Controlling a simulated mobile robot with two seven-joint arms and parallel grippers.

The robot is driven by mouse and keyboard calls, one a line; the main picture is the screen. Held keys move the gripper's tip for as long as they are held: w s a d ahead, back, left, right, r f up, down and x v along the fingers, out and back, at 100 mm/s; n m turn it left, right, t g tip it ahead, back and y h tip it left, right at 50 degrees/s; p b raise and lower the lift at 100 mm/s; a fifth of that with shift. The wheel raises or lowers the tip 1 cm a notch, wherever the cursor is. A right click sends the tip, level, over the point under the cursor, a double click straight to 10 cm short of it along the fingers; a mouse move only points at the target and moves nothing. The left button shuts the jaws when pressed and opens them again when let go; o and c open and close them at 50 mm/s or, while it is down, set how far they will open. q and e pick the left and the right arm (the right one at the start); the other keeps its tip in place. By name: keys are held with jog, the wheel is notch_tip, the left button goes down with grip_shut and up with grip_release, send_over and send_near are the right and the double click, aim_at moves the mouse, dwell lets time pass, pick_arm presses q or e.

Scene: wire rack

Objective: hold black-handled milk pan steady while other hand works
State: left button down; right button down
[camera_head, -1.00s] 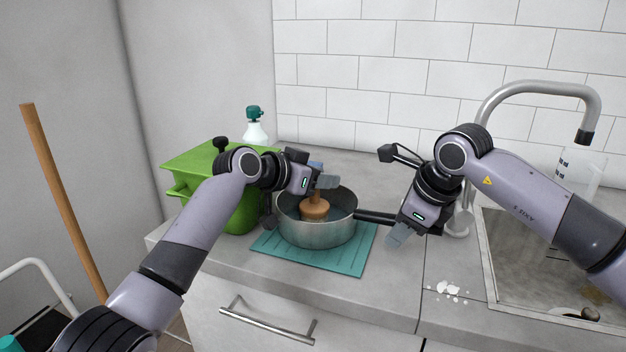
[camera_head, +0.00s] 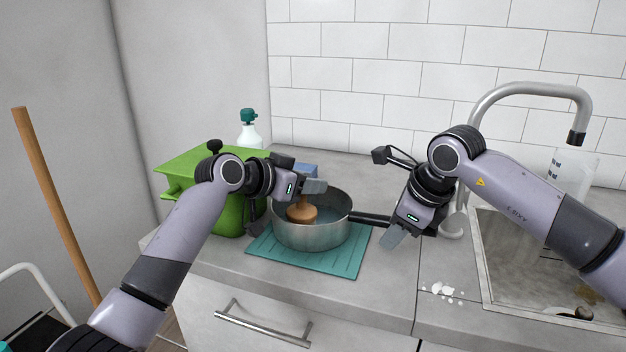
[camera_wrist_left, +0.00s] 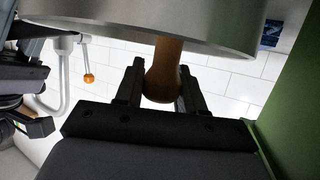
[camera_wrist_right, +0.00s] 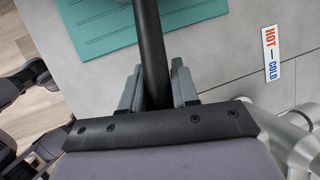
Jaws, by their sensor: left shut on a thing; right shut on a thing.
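The steel milk pan (camera_head: 312,238) stands upright on a teal mat (camera_head: 345,262) on the counter. Its black handle (camera_head: 368,218) points right. My right gripper (camera_head: 394,236) is shut on that handle; the right wrist view shows the black handle (camera_wrist_right: 150,45) between the fingers. My left gripper (camera_head: 312,187) is above the pan, shut on a wooden-handled tool (camera_head: 301,214) whose broad brown base is inside the pan. The left wrist view shows its wooden grip (camera_wrist_left: 162,80) between the fingers. The tool's underside is hidden.
A green lidded bin (camera_head: 222,213) stands close left of the pan, with a spray bottle (camera_head: 249,136) behind. A blue object (camera_head: 304,171) sits behind the pan. White crumbs (camera_head: 442,290) lie on the counter, left of the sink (camera_head: 482,270) and its tap (camera_head: 530,89).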

pick_arm(q)
jog(key=shift+s+a, duration=0.25)
jog(key=shift+s, duration=0.05)
pick_arm(e)
jog(key=shift+r, duration=0.1)
pick_arm(q)
notch_tip(320, 180, up, 11)
jog(key=shift+f, duration=0.2)
dwell(0.5)
pick_arm(e)
jog(key=c, duration=0.8)
grip_release()
